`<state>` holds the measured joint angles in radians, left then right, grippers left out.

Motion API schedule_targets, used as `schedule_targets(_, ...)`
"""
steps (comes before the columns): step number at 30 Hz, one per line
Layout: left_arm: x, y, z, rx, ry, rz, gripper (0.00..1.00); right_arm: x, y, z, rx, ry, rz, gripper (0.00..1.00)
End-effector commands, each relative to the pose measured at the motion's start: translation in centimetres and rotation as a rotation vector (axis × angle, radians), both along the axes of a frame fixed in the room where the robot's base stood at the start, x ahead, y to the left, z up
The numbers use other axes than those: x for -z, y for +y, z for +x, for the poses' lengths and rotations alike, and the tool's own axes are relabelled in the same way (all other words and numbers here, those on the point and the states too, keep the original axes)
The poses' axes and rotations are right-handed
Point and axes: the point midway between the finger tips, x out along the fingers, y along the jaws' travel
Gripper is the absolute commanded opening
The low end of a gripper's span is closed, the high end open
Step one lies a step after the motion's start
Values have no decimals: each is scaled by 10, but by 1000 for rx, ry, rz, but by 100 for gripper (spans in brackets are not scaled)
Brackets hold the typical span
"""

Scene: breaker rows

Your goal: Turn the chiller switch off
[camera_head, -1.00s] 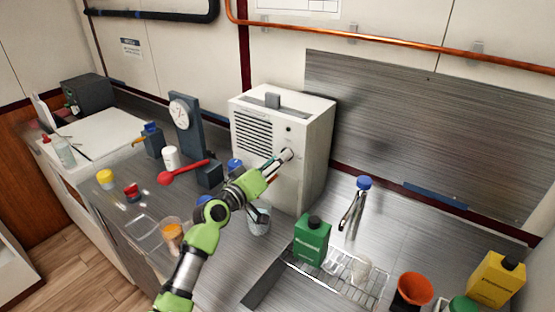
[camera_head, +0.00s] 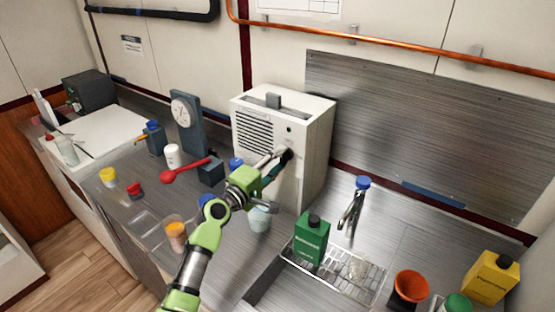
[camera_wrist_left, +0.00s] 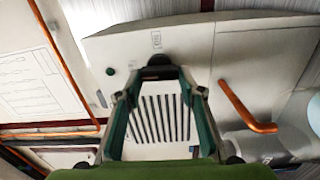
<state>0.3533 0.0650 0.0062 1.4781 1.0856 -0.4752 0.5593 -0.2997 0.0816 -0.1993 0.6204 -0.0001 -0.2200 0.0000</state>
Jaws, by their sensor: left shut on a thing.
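The chiller (camera_head: 315,135) is a white box with a slatted vent on its front, standing at the back of the counter. My left gripper (camera_head: 284,156) is against the right part of that front. In the left wrist view, the gripper (camera_wrist_left: 158,78) has its fingertips closed around a small dark switch knob (camera_wrist_left: 160,61) on the white face, below a small printed label. The fingers and their shadow hide most of the knob, so its exact setting cannot be read. My right gripper is not in view.
A beaker (camera_head: 260,219) stands below my left wrist, close to the chiller. A copper spout (camera_wrist_left: 245,110) sticks out beside the gripper. A green carton (camera_head: 310,240) stands right of the arm, near a tap (camera_head: 351,207). A red spoon (camera_head: 185,171) lies to the left.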

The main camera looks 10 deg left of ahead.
Motion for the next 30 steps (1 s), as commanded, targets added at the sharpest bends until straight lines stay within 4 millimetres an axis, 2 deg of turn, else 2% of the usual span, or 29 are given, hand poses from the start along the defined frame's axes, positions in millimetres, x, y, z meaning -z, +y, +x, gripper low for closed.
schedule_targets(20, 1, -1, 0, 1, 24, -55, 14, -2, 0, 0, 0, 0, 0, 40)
schedule_targets(21, 1, -1, 0, 1, 24, -55, 46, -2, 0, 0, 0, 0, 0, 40)
schedule_targets(22, 1, -1, 0, 1, 23, -54, 53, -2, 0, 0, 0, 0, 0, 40)
schedule_targets(30, 1, 0, 0, 0, 22, -53, 53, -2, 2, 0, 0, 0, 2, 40)
